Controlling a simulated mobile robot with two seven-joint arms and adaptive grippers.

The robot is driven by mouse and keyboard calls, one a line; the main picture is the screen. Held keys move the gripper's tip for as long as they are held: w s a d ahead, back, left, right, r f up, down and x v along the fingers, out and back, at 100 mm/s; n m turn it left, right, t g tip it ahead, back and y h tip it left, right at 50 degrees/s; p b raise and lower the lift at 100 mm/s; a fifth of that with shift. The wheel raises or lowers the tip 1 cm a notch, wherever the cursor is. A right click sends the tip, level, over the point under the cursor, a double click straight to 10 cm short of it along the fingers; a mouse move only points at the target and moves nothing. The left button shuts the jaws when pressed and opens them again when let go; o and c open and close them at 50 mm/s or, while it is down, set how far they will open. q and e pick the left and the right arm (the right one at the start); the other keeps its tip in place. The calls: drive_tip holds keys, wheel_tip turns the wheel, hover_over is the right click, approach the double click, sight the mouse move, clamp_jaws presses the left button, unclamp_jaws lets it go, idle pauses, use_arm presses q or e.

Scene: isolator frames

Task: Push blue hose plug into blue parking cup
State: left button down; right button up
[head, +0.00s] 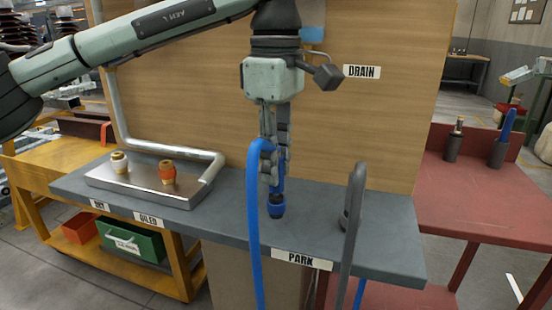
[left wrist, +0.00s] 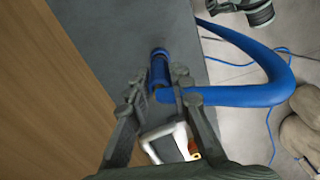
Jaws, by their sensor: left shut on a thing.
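My left gripper (head: 273,160) points down over the grey bench and is shut on the blue hose plug (head: 279,185). In the left wrist view, the plug (left wrist: 159,76) sits between the fingers (left wrist: 158,90). The blue hose (head: 254,220) bends out of the grip and hangs over the bench's front edge. The blue parking cup (head: 276,209) is right below the plug, near the PARK label (head: 302,260). The plug's lower end lines up with the cup and meets it in the picture; I cannot tell how deep it sits. My right gripper is not in view.
A grey hose (head: 352,220) loops up at the right of the bench (head: 385,250). A metal tray (head: 185,192) with a white and an orange fitting lies at the left. A wooden panel (head: 370,120) stands behind. A red table (head: 480,205) is farther right.

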use_arm(q)
drive_tip(key=shift+f+b, duration=0.3)
drive_tip(key=shift+f, duration=0.2)
drive_tip(key=c, duration=1.3)
unclamp_jaws()
wheel_tip(320, 180, up, 12)
